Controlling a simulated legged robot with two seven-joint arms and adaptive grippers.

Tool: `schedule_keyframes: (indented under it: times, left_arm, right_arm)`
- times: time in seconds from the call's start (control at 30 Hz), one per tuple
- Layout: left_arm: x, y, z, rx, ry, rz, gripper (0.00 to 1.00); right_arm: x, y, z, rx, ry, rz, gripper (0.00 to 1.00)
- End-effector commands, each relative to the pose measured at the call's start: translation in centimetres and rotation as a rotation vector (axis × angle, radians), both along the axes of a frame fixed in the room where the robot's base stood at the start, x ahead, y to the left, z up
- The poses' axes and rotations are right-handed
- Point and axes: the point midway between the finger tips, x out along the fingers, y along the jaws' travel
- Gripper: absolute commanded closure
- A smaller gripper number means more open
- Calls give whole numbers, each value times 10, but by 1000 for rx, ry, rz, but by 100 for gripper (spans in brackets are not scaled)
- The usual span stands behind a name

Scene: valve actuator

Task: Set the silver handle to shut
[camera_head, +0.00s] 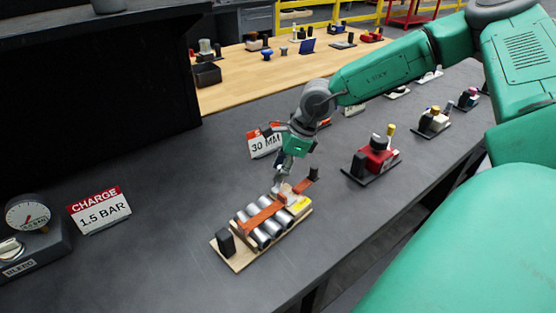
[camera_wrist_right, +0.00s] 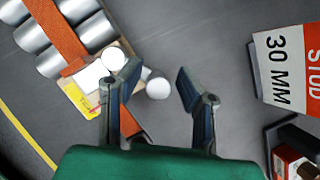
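My right gripper (camera_head: 284,182) is over the right end of a wooden board (camera_head: 238,262) carrying several silver cylinders (camera_head: 262,240) under an orange strap. In the right wrist view its fingers (camera_wrist_right: 157,76) are open and apart. A pale silver round knob (camera_wrist_right: 158,88) shows between them, near the left finger; I cannot tell whether they touch or whether it belongs to the silver handle. The handle's lever and position are not clear. A light knob (camera_head: 11,248) is on the block marked BLEED at the far left. My left gripper is out of view.
A gauge (camera_head: 28,215) and a "CHARGE 1.5 BAR" sign (camera_head: 99,210) stand at left. A "30 MM" sign (camera_head: 264,143) is behind my gripper. A red device (camera_head: 374,157) and others stand to the right. The dark bench (camera_head: 160,240) is clear between the signs and the board.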

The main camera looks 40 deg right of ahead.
Motion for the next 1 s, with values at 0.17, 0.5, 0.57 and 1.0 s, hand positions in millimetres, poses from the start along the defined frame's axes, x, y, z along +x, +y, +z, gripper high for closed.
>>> schedule_keyframes:
  times: [0.17, 0.5, 0.57, 1.0]
  left_arm:
    - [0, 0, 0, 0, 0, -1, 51]
    - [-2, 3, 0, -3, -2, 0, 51]
    - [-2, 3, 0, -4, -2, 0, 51]
    - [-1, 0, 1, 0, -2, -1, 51]
  right_arm:
    - [1, 0, 1, 1, -2, 0, 61]
    - [-1, -2, 19, -2, -9, -2, 61]
    - [-4, -5, 28, 0, -10, -3, 61]
    - [-23, -35, 96, 7, -6, -2, 61]
